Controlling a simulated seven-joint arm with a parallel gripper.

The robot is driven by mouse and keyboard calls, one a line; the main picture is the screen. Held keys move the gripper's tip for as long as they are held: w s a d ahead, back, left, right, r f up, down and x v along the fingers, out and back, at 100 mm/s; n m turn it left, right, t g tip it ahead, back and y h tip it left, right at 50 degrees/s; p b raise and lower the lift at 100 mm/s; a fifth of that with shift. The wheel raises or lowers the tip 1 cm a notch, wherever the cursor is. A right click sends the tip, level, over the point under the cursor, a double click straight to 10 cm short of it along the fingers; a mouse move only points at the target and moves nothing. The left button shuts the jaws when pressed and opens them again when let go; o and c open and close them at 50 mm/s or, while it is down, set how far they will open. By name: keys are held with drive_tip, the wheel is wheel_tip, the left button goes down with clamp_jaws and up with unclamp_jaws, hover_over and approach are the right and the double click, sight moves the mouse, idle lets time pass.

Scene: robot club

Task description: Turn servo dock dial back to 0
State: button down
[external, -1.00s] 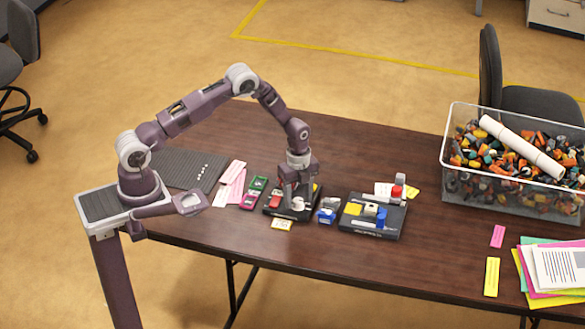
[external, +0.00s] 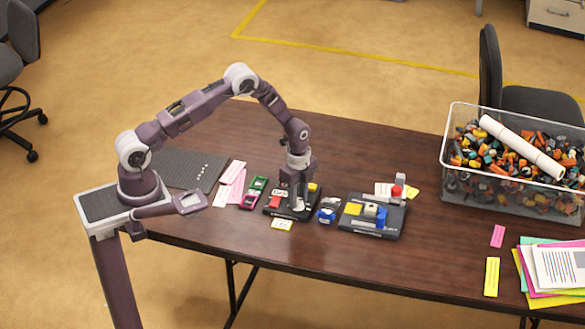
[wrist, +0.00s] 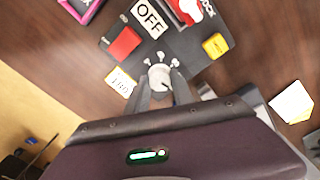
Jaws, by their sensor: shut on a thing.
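The servo dock (external: 274,212) is a dark flat board on the table under my gripper. In the wrist view the dock (wrist: 185,48) carries a red block (wrist: 124,43), a yellow block (wrist: 215,45) and a white OFF label (wrist: 150,18). A round pale dial (wrist: 159,77) stands near its edge, with small light marks beside it. My gripper (wrist: 161,87) points down with one finger on each side of the dial and is shut on it. In the external view the gripper (external: 297,206) partly hides the dock. The dial's exact reading cannot be told.
A small yellow-edged label (external: 282,225) lies at the dock's front. A blue-and-white item (external: 327,210) and a second dark board (external: 372,231) stand close to the right. Green and pink items (external: 253,193) lie to the left. The table's front middle is clear.

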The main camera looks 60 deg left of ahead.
drive_tip(key=n, duration=0.4)
drive_tip(key=shift+n, duration=0.3)
drive_tip(key=n, duration=0.3)
drive_tip(key=shift+n, duration=0.3)
drive_tip(key=n, duration=0.4)
drive_tip(key=shift+n, duration=0.3)
drive_tip(key=n, duration=1.2)
drive_tip(key=shift+n, duration=0.3)
drive_tip(key=n, duration=0.3)
drive_tip(key=shift+n, duration=0.3)
drive_tip(key=shift+r+n, duration=0.1)
drive_tip(key=shift+n, duration=1.5)
drive_tip(key=shift+w+n, duration=0.1)
drive_tip(key=shift+n, duration=0.2)
